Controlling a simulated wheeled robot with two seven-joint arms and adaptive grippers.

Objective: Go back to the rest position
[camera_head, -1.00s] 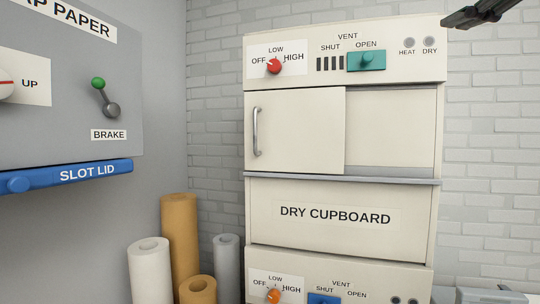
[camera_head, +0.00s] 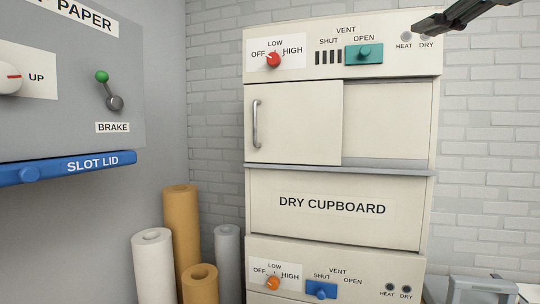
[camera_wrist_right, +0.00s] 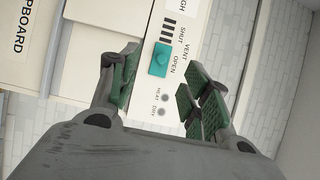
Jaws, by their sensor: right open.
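My right gripper (camera_head: 437,22) reaches in at the upper right of the head view, in front of the top panel of the dry cupboard (camera_head: 342,210). In the right wrist view the right gripper (camera_wrist_right: 158,88) has its green-padded fingers spread wide with nothing between them. The teal vent slider (camera_head: 364,54) stands at OPEN on the upper panel, and it also shows beyond the fingers in the wrist view (camera_wrist_right: 161,60), apart from them. The upper red knob (camera_head: 273,60) points up and left, near LOW. My left gripper is out of view.
A grey paper machine with a brake lever (camera_head: 108,90) and a blue slot lid (camera_head: 70,168) stands at left. Several paper rolls (camera_head: 153,265) stand on the floor beside the cupboard. A lower panel has an orange knob (camera_head: 273,283) and a blue vent slider (camera_head: 321,290) at SHUT.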

